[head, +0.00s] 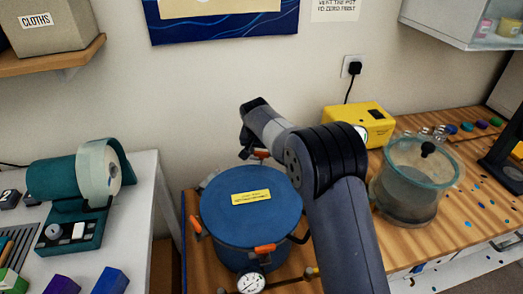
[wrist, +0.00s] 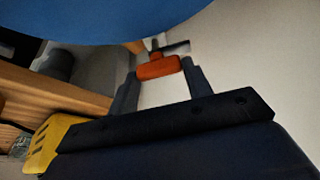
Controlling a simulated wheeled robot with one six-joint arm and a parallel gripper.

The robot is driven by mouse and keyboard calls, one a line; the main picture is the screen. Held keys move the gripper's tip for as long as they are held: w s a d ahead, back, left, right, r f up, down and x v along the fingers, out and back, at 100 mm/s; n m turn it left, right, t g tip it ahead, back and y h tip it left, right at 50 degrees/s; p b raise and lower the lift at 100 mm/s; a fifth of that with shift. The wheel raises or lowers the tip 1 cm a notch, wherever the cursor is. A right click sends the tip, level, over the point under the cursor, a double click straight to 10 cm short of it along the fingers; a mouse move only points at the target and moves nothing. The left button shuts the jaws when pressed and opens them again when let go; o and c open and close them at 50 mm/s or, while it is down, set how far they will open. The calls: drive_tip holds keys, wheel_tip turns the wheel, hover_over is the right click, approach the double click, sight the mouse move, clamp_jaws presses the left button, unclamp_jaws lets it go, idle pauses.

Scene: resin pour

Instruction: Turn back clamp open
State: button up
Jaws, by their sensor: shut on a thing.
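The blue pot (head: 248,205) stands on the wooden bench, its blue lid bearing a yellow label. Orange-handled clamps sit around its rim: one at the left (head: 196,225), one at the front (head: 264,248) and the back clamp (head: 262,154). In the wrist view, the back clamp's orange handle (wrist: 157,68) is between the two fingers of my gripper (wrist: 160,74), which is shut on it. The blue lid (wrist: 110,18) fills the top of that view. In the head view my arm partly hides the pot's right side and the back clamp.
A pressure gauge (head: 251,283) is at the pot's front. A yellow box (head: 359,124) and a clear chamber with a lid (head: 412,180) stand on the bench to the right. A green machine (head: 75,185) is on the white table at left. The wall is close behind the pot.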

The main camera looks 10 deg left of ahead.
idle(0.3)
drive_tip(key=o, duration=1)
drive_tip(key=b+v, duration=0.1)
drive_tip(key=v, duration=0.9)
drive_tip(key=shift+r, duration=0.4)
drive_tip(key=shift+s+f, duration=0.1)
drive_tip(key=p+x, duration=0.1)
drive_tip(key=x, duration=0.9)
drive_tip(key=shift+f, duration=0.35)
drive_tip(key=shift+r, duration=0.1)
